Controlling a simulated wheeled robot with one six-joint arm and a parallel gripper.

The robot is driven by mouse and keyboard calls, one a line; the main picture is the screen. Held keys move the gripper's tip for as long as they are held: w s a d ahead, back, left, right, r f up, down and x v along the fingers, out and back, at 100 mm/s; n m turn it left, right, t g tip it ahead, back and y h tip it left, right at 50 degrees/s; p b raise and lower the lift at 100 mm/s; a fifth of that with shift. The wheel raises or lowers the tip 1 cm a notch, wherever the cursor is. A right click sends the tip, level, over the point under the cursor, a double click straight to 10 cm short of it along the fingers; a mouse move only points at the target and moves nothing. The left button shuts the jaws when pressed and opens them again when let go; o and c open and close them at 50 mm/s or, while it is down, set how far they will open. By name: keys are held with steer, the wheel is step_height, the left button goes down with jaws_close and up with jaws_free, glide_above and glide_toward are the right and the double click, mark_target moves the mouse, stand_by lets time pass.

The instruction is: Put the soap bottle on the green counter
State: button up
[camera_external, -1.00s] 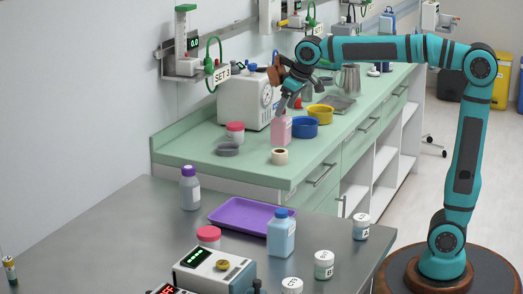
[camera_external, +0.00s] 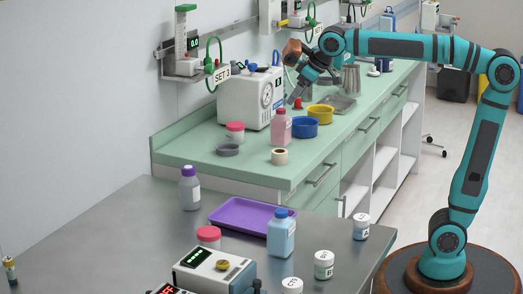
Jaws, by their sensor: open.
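A pink bottle with a red cap (camera_external: 281,128), which looks like the soap bottle, stands upright on the green counter (camera_external: 200,157). It is left of the blue bowl (camera_external: 305,128), close to it. My gripper (camera_external: 292,101) is open and empty, just above and to the right of the bottle's cap, apart from it as far as I can see. A light blue bottle (camera_external: 281,238) stands on the grey table beside the purple tray (camera_external: 240,215); its label is too small to read.
The white device (camera_external: 244,102) stands behind the pink bottle. A tape roll (camera_external: 279,156), a grey dish (camera_external: 228,149) and a pink-lidded jar (camera_external: 235,133) are near it on the counter. A yellow bowl (camera_external: 321,113) and a metal jug (camera_external: 351,78) stand further back.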

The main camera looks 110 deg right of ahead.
steer(key=s+a+r+n+t+y, duration=0.2)
steer(key=s+a+t, duration=0.4)
steer(key=a, duration=0.8)
steer(key=s+a+r+n+t+y, duration=0.1)
steer(key=s+a+n+t, duration=0.4)
steer(key=a, duration=0.9)
steer(key=s+t, duration=0.1)
steer(key=s, duration=0.1)
steer(key=shift+s+a+r+n+y, duration=0.3)
steer(key=shift+s+a+r+y, duration=0.1)
